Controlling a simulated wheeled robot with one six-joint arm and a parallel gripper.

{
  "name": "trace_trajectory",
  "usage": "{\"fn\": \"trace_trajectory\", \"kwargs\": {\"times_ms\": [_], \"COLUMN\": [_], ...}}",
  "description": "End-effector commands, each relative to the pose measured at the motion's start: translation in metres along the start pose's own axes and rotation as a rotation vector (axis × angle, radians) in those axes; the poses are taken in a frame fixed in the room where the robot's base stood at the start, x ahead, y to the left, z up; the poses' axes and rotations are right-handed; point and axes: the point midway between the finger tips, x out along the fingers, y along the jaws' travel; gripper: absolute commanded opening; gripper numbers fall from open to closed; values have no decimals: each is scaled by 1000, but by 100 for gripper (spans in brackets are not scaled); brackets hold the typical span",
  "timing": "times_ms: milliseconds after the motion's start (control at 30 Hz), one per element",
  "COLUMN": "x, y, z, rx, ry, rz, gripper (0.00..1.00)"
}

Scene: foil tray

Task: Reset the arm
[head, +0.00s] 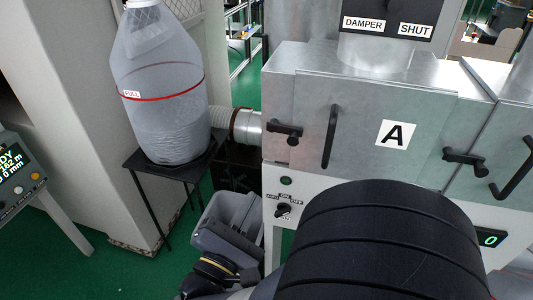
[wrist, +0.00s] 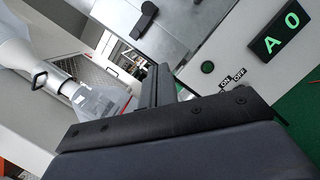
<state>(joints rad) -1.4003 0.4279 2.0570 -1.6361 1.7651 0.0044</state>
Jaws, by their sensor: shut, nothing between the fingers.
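My gripper (wrist: 160,82) shows in the wrist view as two dark fingers reaching up from a wide black bar. The fingers are together with nothing between them. They point towards the area beside the metal cabinet and touch nothing that I can see. In the head view my arm's dark ribbed link fills the bottom middle and right, in front of the cabinet. I cannot make out the fingertips in the head view.
A metal cabinet (head: 340,90) marked A has black handles and a switch (head: 283,210) below. A bulging clear bag (head: 165,90) with a red FULL line sits on a black stand (head: 148,165) at left. Green floor (head: 120,270) is open at lower left.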

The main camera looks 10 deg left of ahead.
Motion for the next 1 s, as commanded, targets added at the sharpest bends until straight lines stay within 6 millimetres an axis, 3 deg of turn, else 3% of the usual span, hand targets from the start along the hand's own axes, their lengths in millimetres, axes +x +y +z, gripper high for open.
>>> {"fn": "trace_trajectory", "kwargs": {"times_ms": [333, 833, 1000], "x": [15, 88, 87], "y": [0, 0, 12], "z": [1, 1, -2], "rx": [0, -1, 200], "ry": [-2, -3, 8], "rz": [-3, -4, -47], "gripper": [0, 0, 0]}}
